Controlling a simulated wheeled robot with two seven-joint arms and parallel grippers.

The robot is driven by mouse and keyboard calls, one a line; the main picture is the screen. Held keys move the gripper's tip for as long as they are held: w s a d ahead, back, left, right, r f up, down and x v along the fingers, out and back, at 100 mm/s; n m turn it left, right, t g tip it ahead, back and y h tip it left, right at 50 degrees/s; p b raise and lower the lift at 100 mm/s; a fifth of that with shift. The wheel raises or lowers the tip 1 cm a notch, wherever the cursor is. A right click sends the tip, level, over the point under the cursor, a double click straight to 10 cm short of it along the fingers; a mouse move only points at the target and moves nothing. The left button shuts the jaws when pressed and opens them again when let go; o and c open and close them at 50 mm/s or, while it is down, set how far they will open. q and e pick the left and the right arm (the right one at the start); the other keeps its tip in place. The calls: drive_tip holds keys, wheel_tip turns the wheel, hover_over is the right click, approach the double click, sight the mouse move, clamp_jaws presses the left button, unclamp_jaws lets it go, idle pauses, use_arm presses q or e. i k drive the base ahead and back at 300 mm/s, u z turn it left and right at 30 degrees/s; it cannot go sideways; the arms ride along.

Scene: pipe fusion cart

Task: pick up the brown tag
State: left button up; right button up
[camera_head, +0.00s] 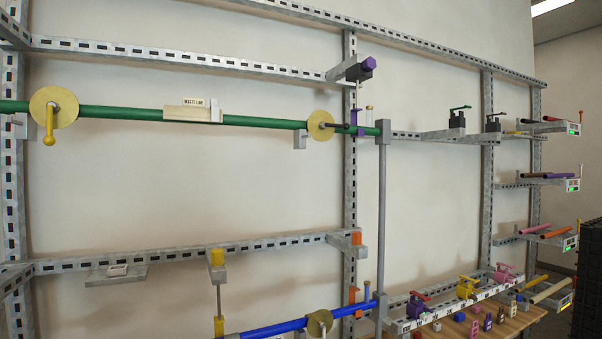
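Several small tags stand on the wooden surface (512,326) at the bottom right. A dark, brownish one (488,322) sits in the row between a pinkish tag (475,328) and a dark purple one (500,315). At this size I cannot be sure that it is the brown tag. Neither of my grippers is in view.
A rail with purple (418,306), yellow (466,288) and pink (503,273) clamps runs behind the tags. Small coloured blocks lie near them. A grey post (382,220), green pipe (250,121) and blue pipe (275,328) stand left. A black crate (588,285) is far right.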

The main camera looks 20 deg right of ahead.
sight(500, 315)
drive_tip(key=z, duration=2.15)
drive_tip(key=i, duration=0.25)
drive_tip(key=z, duration=0.95)
drive_tip(key=i, duration=2.1)
drive_tip(key=z, duration=0.5)
drive_tip(key=i, duration=2.25)
drive_tip(key=u, duration=0.85)
drive_tip(key=i, duration=1.1)
drive_tip(key=u, duration=1.65)
drive_tip(key=i, duration=0.7)
drive_tip(key=u, duration=0.4)
